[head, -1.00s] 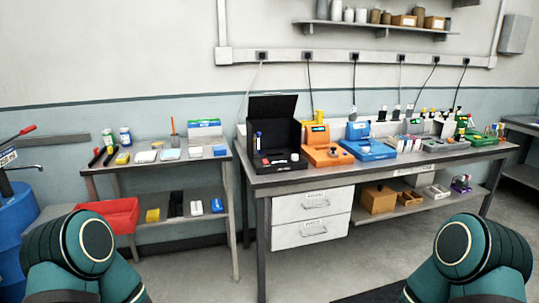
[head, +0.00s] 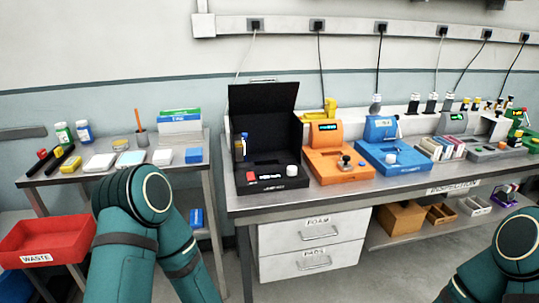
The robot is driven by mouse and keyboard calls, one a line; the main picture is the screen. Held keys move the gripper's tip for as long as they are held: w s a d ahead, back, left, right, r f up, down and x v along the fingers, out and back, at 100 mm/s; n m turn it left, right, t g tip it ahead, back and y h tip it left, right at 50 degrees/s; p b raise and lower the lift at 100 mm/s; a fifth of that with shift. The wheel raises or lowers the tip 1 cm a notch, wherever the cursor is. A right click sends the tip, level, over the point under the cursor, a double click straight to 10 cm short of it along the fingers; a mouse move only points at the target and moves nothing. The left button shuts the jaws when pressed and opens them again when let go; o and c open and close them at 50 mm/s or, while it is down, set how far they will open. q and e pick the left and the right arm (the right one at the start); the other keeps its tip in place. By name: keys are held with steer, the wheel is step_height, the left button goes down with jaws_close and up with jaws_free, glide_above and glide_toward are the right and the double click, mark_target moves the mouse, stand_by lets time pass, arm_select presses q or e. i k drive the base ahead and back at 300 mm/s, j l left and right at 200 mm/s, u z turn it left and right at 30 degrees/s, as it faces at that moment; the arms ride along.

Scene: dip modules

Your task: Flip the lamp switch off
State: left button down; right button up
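No part labelled as a lamp switch can be made out. A black case (head: 262,110) with a raised lid stands at the left end of the main bench. Its front carries a small red part (head: 250,177) that may be a switch, a small panel with light marks, and a white knob (head: 292,171). A blue-and-white vial-like item (head: 242,147) stands inside its left side. Whether any lamp is lit cannot be told. Only teal links of my two arms show, at the lower left and lower right. Both grippers are out of view.
An orange device (head: 340,165) and a blue device (head: 394,158) stand right of the case on the main bench (head: 330,192). A side table (head: 75,172) holds pens, bottles and pads. A red waste bin (head: 45,243) is at the lower left. Drawers (head: 312,233) sit under the bench.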

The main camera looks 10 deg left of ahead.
mark_target(250, 176)
steer(key=i+z, duration=0.2)
steer(key=i, duration=0.75)
